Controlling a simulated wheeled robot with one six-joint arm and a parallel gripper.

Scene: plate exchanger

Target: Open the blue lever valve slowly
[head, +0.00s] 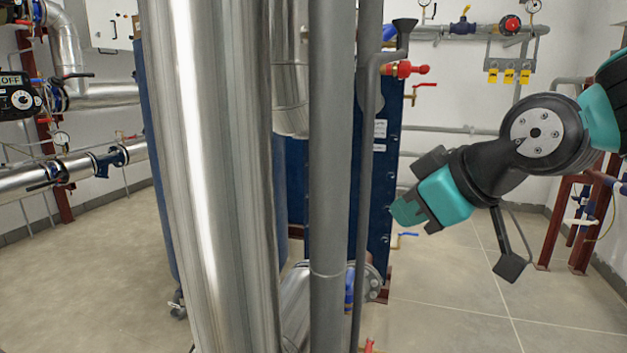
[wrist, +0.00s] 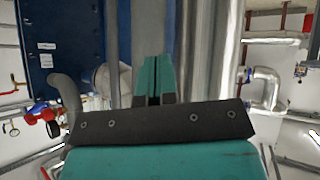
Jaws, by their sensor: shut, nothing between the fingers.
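A small valve with a blue lever (head: 408,234) shows low on the right side of the blue plate exchanger (head: 378,185) in the head view. It lies just below my gripper in the picture; I cannot tell the gap in depth. My gripper (head: 398,214) points left and down, in front of the exchanger's right edge. In the wrist view its teal fingers (wrist: 154,80) are together with nothing between them, in front of grey and shiny pipes. I cannot make out the blue lever in the wrist view.
A wide shiny pipe (head: 205,180) and a grey pipe (head: 330,150) stand left of my gripper. A red-handled valve (head: 404,69) sits above it. A flanged pipe (head: 372,283) is below.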

